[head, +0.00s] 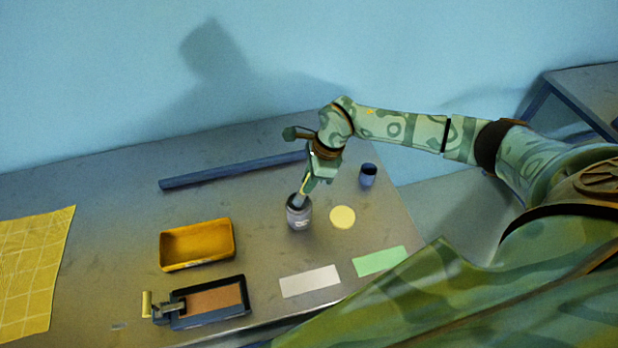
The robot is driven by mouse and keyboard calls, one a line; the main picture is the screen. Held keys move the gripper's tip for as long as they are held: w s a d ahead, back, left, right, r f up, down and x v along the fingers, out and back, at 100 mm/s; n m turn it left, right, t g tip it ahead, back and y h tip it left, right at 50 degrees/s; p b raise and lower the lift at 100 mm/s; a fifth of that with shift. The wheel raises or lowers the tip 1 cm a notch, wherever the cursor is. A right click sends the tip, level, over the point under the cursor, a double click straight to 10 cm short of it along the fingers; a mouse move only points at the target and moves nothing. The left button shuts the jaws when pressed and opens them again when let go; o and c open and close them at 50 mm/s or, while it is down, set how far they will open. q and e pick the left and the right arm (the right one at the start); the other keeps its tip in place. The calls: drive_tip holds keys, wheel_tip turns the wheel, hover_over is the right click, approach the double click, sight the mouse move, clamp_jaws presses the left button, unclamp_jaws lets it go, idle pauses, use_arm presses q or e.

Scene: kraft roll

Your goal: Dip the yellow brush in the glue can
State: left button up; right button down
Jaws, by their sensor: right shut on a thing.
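The glue can (299,218), a small grey can, stands upright on the grey table near the middle. My right gripper (310,184) is above it, pointing down, and is shut on the yellow brush (304,184). Only a short yellow piece of the brush shows beside the fingers, with a pale grey part below it at the can's mouth. The brush's lower end overlaps the can's opening; I cannot tell how deep it is inside. My left gripper is not in view.
A dark blue cup (368,175) stands right of the gripper, and a round yellow disc (342,217) lies beside the can. A long dark bar (230,171) lies behind.

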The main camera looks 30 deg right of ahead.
drive_tip(key=shift+r+p, duration=2.55)
drive_tip(key=shift+r, duration=0.95)
drive_tip(key=shift+f, duration=0.1)
